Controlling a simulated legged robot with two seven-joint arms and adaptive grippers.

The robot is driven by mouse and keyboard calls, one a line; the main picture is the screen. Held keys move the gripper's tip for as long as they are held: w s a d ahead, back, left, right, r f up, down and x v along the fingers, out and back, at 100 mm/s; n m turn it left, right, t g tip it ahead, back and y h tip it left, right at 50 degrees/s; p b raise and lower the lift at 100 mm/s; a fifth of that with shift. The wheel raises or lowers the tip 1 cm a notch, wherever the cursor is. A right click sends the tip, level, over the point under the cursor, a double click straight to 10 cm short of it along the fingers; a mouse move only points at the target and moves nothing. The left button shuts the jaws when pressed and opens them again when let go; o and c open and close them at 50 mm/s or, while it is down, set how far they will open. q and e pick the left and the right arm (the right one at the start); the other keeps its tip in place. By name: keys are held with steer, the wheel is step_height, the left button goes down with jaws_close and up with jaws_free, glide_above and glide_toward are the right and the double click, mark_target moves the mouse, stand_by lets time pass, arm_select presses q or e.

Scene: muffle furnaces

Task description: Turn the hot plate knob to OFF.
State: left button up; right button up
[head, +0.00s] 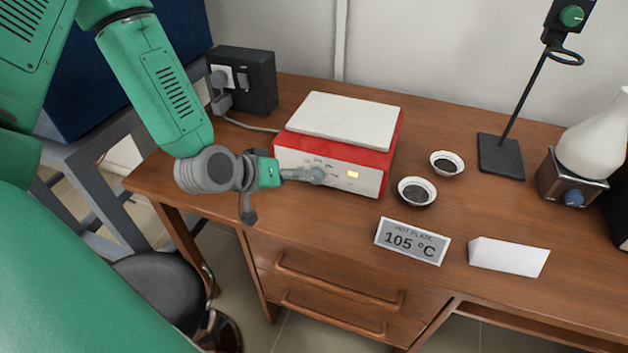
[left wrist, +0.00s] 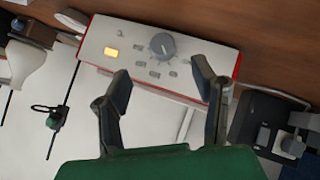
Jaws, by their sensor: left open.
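The hot plate (head: 345,122) is a red box with a white top and a white front panel, standing on the wooden bench. A yellow light glows on its panel. The grey round knob (left wrist: 163,45) shows clearly in the left wrist view, among small marks too blurred to read; I cannot tell its setting. My left gripper (head: 308,175) is in front of the panel in the head view, its fingertips hiding part of the knob area. In the left wrist view, my open fingers (left wrist: 161,72) are spread either side of the knob's line, apparently not gripping it.
A sign (head: 412,241) reads "HOT PLATE 105 °C". Two small bowls (head: 417,191) stand right of the hot plate, with a white wedge (head: 508,257) nearer the front edge. A black stand (head: 502,155) and a flask (head: 595,135) are farther right. A black socket box (head: 243,80) is behind left.

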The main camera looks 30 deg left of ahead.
mark_target(314, 179)
arm_select(q)
steer(key=x, duration=0.5)
steer(key=b+x, duration=0.1)
steer(key=x, duration=0.2)
steer(key=shift+w+a+f, duration=0.1)
steer(key=shift+a+f, duration=0.2)
steer(key=shift+w+d, duration=0.15)
steer(key=shift+d, duration=0.1)
steer(key=c, duration=1.1)
